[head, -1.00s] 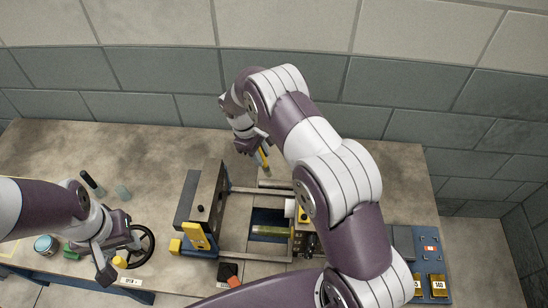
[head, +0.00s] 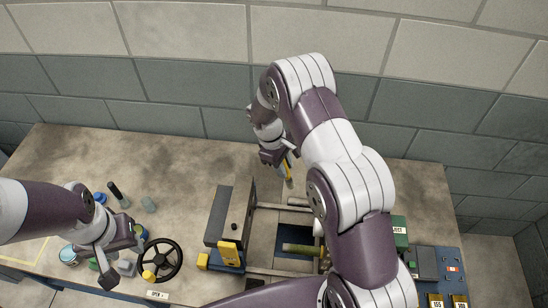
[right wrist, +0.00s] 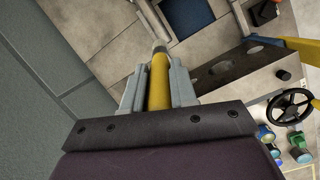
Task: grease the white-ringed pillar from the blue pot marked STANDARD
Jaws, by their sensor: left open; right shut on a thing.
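My right gripper (head: 280,158) is shut on a slim yellow-handled tool (right wrist: 159,78) with a grey end, held over the far side of the press; it also shows in the right wrist view (right wrist: 157,90). The press's grey guide pillars (head: 285,207) run left to right below the tool. A white piece (head: 318,229) is partly behind my right arm; I cannot tell if it is a pillar's ring. A blue-topped pot (head: 100,198) stands at the left, and blue pots (right wrist: 266,133) show in the right wrist view. No pot marking is readable. My left gripper (head: 124,258) is open and empty near the pots.
A black handwheel (head: 161,260) is right of my left gripper. A teal-and-white tin (head: 69,256) and a dark upright cylinder (head: 117,192) stand nearby. The press's dark block (head: 230,220) and yellow part (head: 229,252) are mid-table. The back left table is clear.

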